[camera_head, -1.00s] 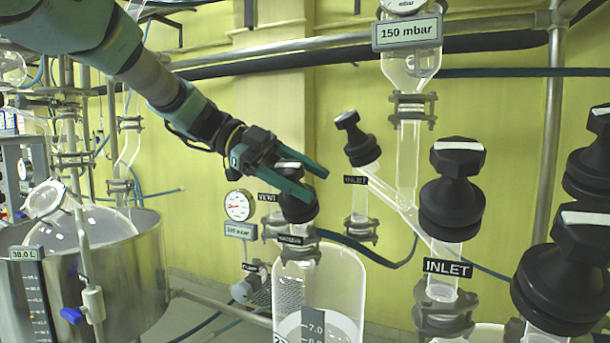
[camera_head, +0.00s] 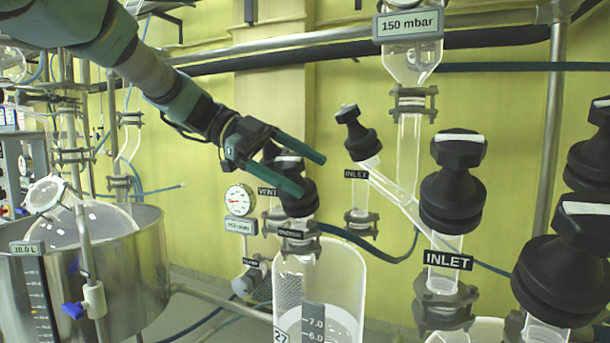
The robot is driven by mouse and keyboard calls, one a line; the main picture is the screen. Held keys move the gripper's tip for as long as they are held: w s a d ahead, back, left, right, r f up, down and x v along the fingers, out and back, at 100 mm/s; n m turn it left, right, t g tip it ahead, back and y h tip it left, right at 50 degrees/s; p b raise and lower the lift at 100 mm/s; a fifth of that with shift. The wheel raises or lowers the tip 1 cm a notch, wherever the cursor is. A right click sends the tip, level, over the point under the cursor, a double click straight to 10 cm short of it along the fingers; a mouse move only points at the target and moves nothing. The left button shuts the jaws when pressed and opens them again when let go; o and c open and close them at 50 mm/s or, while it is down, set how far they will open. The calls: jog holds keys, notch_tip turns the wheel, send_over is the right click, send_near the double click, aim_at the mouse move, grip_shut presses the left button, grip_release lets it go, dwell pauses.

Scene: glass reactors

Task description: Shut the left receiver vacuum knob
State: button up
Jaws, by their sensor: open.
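The vacuum knob (camera_head: 299,203) is black with a white stripe on top. It sits above the clear receiver vessel (camera_head: 345,270), over a small dark label that seems to read VACUUM. My gripper (camera_head: 313,175) is open at the knob's top, one green finger on the far right side and the other on the near left side. The striped top shows between the fingers. The near finger hides part of the knob, and I cannot tell whether either finger touches it.
Black INLET knobs (camera_head: 452,190) stand to the right, and a tilted black knob (camera_head: 356,133) is close to my gripper's right. A round gauge (camera_head: 240,200) and VENT label are left of the receiver. A steel vessel (camera_head: 145,260) stands at left. Pipes cross above.

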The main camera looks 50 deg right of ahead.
aim_at(279, 158)
jog(key=b+v, duration=0.2)
jog(key=v, duration=0.7)
jog(key=shift+w+a+r+b, duration=0.1)
jog(key=shift+w+a+b, duration=0.1)
jog(key=shift+b, duration=0.1)
